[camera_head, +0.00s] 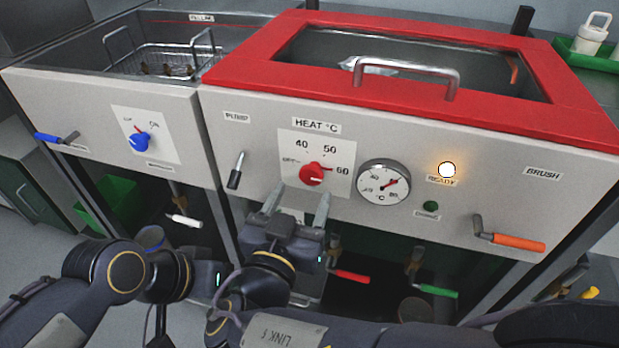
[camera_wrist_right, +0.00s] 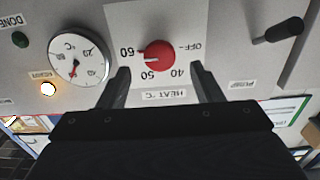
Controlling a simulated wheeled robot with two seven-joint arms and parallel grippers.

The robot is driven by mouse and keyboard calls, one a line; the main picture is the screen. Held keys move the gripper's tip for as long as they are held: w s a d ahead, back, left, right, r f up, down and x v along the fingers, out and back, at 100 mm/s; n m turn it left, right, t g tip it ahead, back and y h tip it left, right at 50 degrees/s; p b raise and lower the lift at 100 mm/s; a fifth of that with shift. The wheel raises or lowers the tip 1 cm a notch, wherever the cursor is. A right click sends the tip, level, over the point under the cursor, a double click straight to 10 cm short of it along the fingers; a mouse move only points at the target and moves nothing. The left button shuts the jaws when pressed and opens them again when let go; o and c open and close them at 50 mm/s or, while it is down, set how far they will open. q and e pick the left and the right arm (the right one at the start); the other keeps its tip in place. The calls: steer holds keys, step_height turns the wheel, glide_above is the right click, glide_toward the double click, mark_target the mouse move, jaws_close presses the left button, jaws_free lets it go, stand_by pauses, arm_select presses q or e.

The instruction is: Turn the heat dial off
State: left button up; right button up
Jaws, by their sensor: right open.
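The red heat dial (camera_head: 311,174) sits on a white plate marked OFF, 40, 50 and 60 on the front panel. Its pointer is turned toward 60, away from OFF. In the upside-down right wrist view, the dial (camera_wrist_right: 157,56) shows between and beyond the two fingertips. My right gripper (camera_head: 300,195) is open and empty, just below the dial and in front of the panel; its fingers also show in the wrist view (camera_wrist_right: 160,72). No contact with the dial is visible.
A round gauge (camera_head: 384,189) and a lit lamp (camera_head: 447,170) are right of the dial. A black lever (camera_head: 236,171) is at its left. An orange handle (camera_head: 515,242) sticks out farther right. A red lid (camera_head: 270,70) with a metal handle covers the tank above.

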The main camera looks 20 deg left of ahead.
mark_target(310, 178)
steer(key=w+p, duration=0.1)
steer(key=w, duration=0.2)
steer(key=shift+w+r+p, duration=0.15)
steer(key=shift+w+p, duration=0.2)
steer(key=shift+w, duration=0.05)
steer(key=shift+w+d, duration=0.1)
steer(key=shift+w, duration=0.35)
steer(key=shift+c, duration=0.2)
